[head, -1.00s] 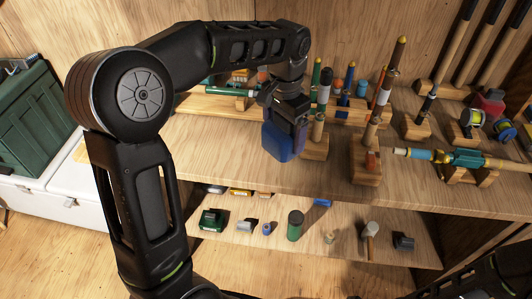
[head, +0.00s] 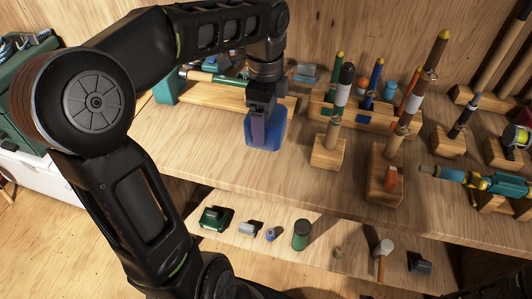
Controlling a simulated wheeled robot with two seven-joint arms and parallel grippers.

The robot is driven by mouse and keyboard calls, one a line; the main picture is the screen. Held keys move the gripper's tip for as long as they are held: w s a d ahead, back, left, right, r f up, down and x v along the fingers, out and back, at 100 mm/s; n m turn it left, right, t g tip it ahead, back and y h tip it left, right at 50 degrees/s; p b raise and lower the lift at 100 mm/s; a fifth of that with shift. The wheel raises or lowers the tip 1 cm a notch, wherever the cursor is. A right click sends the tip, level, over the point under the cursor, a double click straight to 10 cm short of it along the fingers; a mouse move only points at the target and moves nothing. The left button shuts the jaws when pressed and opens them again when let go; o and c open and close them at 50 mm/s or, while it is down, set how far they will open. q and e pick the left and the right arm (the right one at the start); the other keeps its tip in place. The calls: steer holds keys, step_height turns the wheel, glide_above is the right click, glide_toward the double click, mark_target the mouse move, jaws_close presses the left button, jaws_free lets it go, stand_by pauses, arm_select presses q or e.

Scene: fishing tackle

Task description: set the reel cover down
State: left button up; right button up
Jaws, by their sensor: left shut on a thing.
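The blue reel cover (head: 266,133) is at the upper wooden bench, left of the small wooden rod stands. My left gripper (head: 262,118) is shut on it from above. The cover is upright and very close to the bench top (head: 225,140); I cannot tell whether it touches. The jaws hide part of the cover. My right gripper is not in view.
Wooden blocks holding rod handles stand to the right, the nearest being a small stand (head: 328,152) and a taller one (head: 384,178). A wooden rack (head: 230,97) lies behind. The lower shelf (head: 320,255) holds several small items, including a green cylinder (head: 301,235).

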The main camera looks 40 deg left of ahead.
arm_select(q)
step_height(320, 180, down, 6)
steer(key=shift+r, duration=0.25)
steer(key=shift+f, duration=1.85)
steer(key=shift+f, duration=0.15)
steer(key=o, duration=1.2)
step_height(320, 180, up, 12)
steer(key=shift+r, duration=0.15)
